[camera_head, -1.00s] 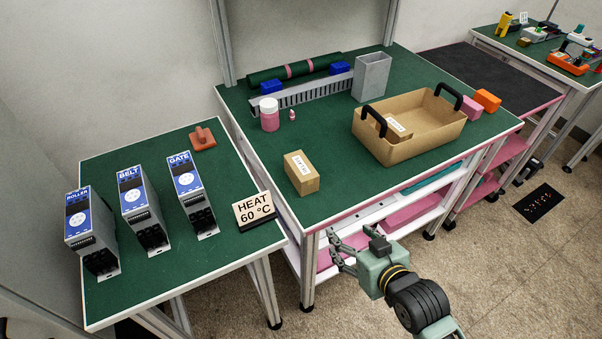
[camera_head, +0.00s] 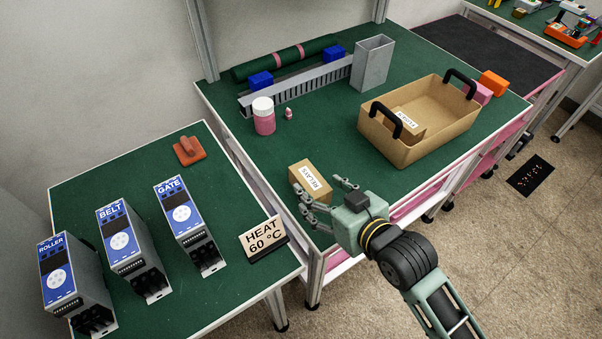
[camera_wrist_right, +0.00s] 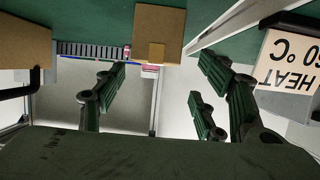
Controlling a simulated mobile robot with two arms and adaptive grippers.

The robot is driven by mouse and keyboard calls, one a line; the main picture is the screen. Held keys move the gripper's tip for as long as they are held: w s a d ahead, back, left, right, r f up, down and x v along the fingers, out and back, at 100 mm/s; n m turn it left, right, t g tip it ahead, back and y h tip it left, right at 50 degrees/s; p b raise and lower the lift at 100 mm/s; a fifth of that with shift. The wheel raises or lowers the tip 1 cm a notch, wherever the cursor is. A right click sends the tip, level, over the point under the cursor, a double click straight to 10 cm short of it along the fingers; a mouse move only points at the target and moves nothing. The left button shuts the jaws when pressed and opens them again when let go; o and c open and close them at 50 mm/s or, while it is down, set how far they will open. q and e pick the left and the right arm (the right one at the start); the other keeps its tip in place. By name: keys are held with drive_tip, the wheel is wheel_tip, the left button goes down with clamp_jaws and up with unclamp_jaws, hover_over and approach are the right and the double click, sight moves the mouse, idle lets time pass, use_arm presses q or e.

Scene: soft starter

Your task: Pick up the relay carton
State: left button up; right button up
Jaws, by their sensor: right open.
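The relay carton (camera_head: 316,176) is a small brown box with a white label reading RELAYS. It stands on the green table top near its front left edge. My right gripper (camera_head: 302,204) is open and empty, just in front of the carton, its fingers overlapping the carton's lower front in the head view. In the right wrist view the carton (camera_wrist_right: 158,18) shows at the top centre, beyond and between the spread fingers (camera_wrist_right: 158,84), apart from them. My left gripper is not in view.
A brown tote (camera_head: 440,137) with black handles holds another labelled carton (camera_head: 408,122) to the right. A pink jar (camera_head: 264,122) stands behind the relay carton. A HEAT 60 °C sign (camera_head: 264,238) stands on the lower left table, beside blue-fronted modules (camera_head: 122,240).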

sight(316, 186)
drive_tip(key=shift+w+a+f, duration=0.1)
drive_tip(key=shift+w+a, duration=0.1)
drive_tip(key=shift+w, duration=0.1)
drive_tip(key=shift+w+a+f+p, duration=0.2)
drive_tip(key=shift+w+f+p, duration=0.1)
drive_tip(key=shift+w+f, duration=0.3)
drive_tip(key=x, duration=0.3)
drive_tip(key=shift+w+f, duration=0.25)
drive_tip(key=shift+w, duration=0.05)
drive_tip(key=shift+w+a+f, duration=0.1)
drive_tip(key=shift+w, duration=0.05)
drive_tip(key=c, duration=1.3)
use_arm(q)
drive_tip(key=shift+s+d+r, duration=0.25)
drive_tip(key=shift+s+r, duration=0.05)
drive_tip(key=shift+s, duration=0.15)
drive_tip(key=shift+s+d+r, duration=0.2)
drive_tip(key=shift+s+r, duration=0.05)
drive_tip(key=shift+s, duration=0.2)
use_arm(e)
drive_tip(key=shift+c, duration=0.4)
